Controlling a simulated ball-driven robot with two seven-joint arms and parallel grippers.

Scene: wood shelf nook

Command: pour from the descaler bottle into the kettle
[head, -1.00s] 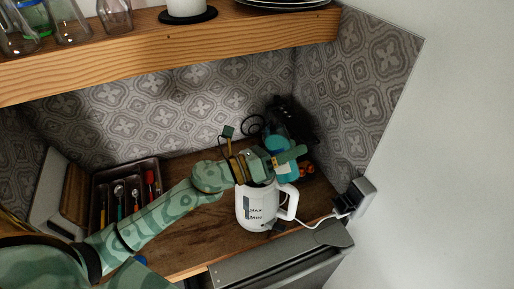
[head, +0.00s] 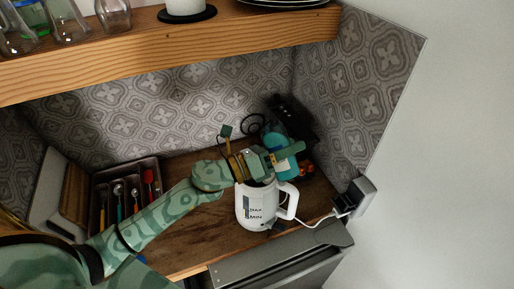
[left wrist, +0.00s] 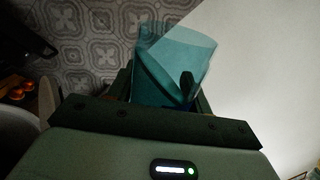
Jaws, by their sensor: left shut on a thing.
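The white kettle (head: 256,212) stands upright on the wooden counter, its handle to the right and MAX and MIN marks on its side. The teal descaler bottle (head: 287,170) is held just above and behind the kettle's right side; it also shows in the left wrist view (left wrist: 172,68). My left gripper (head: 287,154) is shut on the bottle and covers its middle. The bottle looks tilted in the head view. Its mouth and any stream are not clear, and my gripper and wrist partly hide the kettle's top. My right gripper is not in view.
A dark appliance (head: 292,118) stands in the back corner, with small orange things (head: 307,168) beside it. A cutlery tray (head: 127,190) sits at left. The wooden shelf (head: 170,48) with glasses hangs above. A white cord runs from the kettle to the wall socket (head: 355,196).

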